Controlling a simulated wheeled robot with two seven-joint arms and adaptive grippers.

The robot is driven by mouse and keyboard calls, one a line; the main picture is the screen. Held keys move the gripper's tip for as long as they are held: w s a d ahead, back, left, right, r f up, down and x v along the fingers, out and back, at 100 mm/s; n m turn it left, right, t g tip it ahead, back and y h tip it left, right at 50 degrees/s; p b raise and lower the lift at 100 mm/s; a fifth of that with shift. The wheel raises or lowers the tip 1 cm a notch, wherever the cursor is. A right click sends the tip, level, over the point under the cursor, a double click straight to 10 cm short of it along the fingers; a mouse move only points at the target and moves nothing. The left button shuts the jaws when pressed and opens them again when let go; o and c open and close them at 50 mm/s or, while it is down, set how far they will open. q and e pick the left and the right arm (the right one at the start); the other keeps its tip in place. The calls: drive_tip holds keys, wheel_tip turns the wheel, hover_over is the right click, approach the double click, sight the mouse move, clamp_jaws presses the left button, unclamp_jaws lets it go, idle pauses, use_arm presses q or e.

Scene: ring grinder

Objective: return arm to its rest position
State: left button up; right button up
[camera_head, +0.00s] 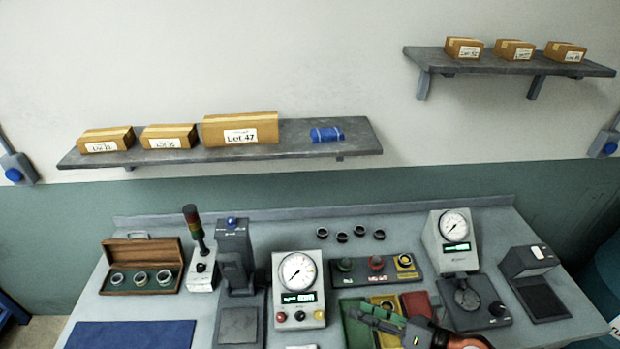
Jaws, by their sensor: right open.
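My right gripper (369,314) reaches in at the bottom edge, right of the middle, with an orange and black arm end behind it. Its fingers are apart and point left over the green, yellow and red plates (415,304). No object shows between the fingers. My left arm and gripper are out of view.
Several dark rings (342,237) lie behind. Wall shelves hold boxes (240,129).

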drive_tip(key=w+d+r+m+t+h, duration=0.45)
drive_tip(key=d+r+m+t, duration=0.55)
drive_tip(key=m, duration=0.5)
drive_tip(key=s+d+f+m+g+h, duration=0.3)
drive_tip(key=d+f+m+g+h, duration=0.1)
drive_tip(key=d+f+m+h, duration=1.1)
drive_tip(key=s+d+f+m+g+y, duration=0.3)
drive_tip(key=s+f+m+g, duration=0.35)
drive_tip(key=s+f, duration=0.4)
drive_tip(key=s+a+f+m+g+y, duration=0.35)
drive_tip(key=s+a+f, duration=0.25)
drive_tip(key=s+f, duration=0.35)
wheel_tip(320, 180, down, 33)
drive_tip(key=s+a+n+g+b, duration=0.1)
drive_tip(key=a+n+g+b, duration=0.1)
drive_tip(key=b, duration=0.2)
drive_tip(key=s+f+g+b, duration=0.1)
drive_tip(key=s+f+b, duration=0.3)
drive_tip(key=s+f, duration=1.5)
wheel_tip(320, 180, down, 5)
drive_tip(key=shift+s+r+b, duration=0.2)
drive_tip(key=shift+s+b, duration=0.1)
